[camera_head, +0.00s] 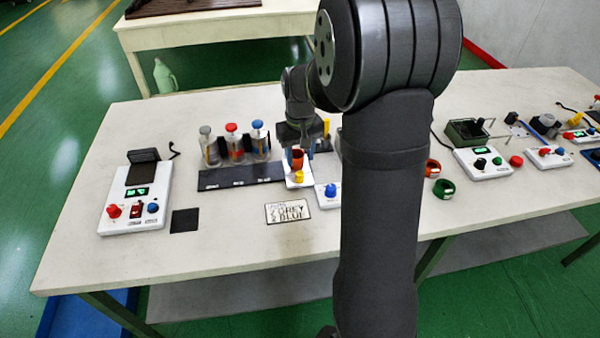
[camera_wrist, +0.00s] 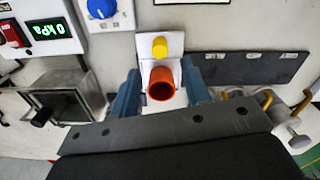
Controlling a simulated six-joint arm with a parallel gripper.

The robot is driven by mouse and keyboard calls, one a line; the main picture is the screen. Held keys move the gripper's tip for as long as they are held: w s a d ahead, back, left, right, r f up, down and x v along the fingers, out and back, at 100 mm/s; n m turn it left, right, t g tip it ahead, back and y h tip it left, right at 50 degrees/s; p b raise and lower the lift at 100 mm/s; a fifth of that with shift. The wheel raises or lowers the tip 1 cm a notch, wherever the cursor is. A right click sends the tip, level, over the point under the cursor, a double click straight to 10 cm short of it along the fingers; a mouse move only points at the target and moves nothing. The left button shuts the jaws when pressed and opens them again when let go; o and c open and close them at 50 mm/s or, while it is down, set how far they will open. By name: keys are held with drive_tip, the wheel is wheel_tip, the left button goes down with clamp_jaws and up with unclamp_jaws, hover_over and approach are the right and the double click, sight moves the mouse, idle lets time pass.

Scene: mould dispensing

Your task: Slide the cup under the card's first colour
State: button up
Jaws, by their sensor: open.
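The orange-red cup (camera_head: 297,160) stands on a small white plate (camera_head: 300,181) with a yellow knob (camera_head: 299,176), right of the dispensers. In the wrist view the cup (camera_wrist: 162,84) is between the two blue fingers of my gripper (camera_wrist: 162,92), which is open; contact cannot be made out. The card (camera_head: 287,211) lies in front and seems to read GREY above BLUE. Three dispensers stand in a row: grey-topped (camera_head: 207,147) at left, red-topped (camera_head: 234,145) in the middle, blue-topped (camera_head: 260,142) at right.
A dark labelled strip (camera_head: 225,181) runs in front of the dispensers and ends beside the white plate. A box with a blue knob (camera_head: 330,192) stands just right of the cup. A scale-like device (camera_head: 137,203) is at far left. The table front is mostly clear.

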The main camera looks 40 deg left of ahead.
sight(300, 173)
wheel_tip(300, 173, down, 7)
drive_tip(key=shift+f, duration=0.15)
clamp_jaws()
